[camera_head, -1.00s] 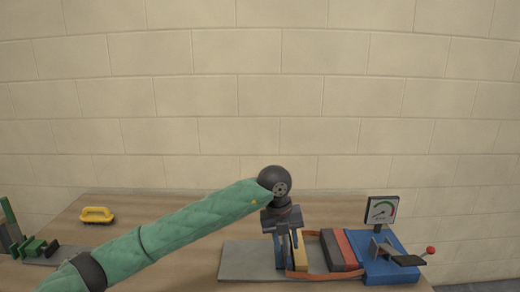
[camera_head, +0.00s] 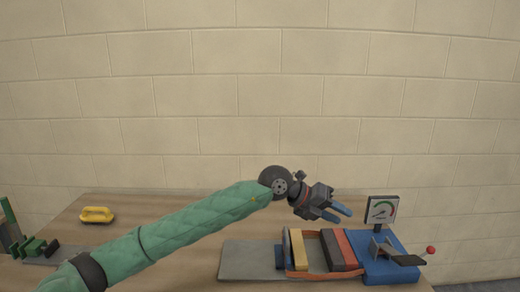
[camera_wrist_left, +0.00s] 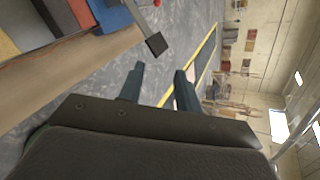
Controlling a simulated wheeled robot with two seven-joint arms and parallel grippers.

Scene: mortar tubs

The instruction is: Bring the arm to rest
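My left arm, in a green sleeve, reaches in from the left in the head view. Its gripper (camera_head: 335,213) is raised above the strapped blocks and points right. In the left wrist view its two fingers (camera_wrist_left: 158,83) stand apart with nothing between them, so it is open and empty. The bench with the blocks shows at the upper left of that view, off to the side of the fingers. My right gripper does not show in either view.
A grey plate (camera_head: 245,262) carries yellow, dark and red blocks inside an orange strap. A blue device (camera_head: 390,265) with a gauge (camera_head: 382,209) and red-knobbed lever (camera_head: 430,250) stands at right. A yellow-handled tool (camera_head: 97,214) and green clamp (camera_head: 35,248) are at left.

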